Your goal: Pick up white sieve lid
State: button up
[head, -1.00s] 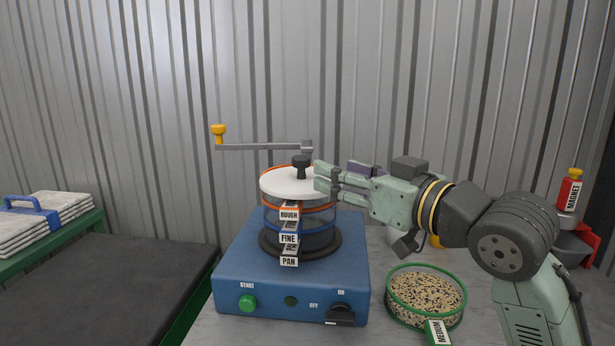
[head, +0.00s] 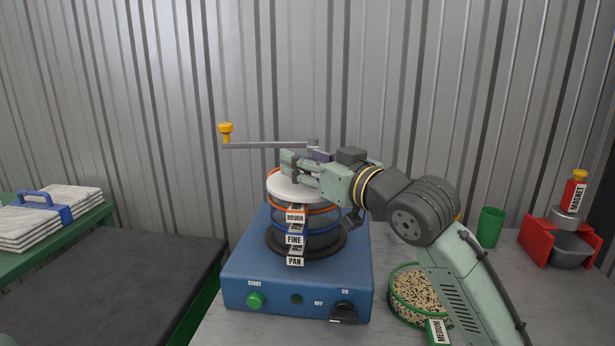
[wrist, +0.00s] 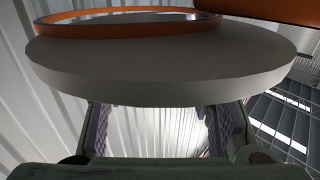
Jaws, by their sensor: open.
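The white sieve lid (head: 287,190) lies flat on top of the sieve stack on the blue shaker. My gripper (head: 291,164) is just above the lid, its fingers pointing left over the lid's middle. The lid's black knob is hidden behind the fingers. In the wrist view the lid (wrist: 160,68) fills the upper part, and my open gripper (wrist: 160,115) shows below it with a gap between the fingers. I cannot see the knob in that gap.
The shaker (head: 270,275) carries sieves labelled rough, fine and pan. A grey crank arm with a yellow knob (head: 226,130) extends behind the lid. A green-rimmed medium sieve (head: 408,290) of grains stands right of the shaker. A green cup (head: 490,227) and red holder (head: 540,240) are farther right.

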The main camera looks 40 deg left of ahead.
jog(key=shift+c, duration=0.4)
grip_shut()
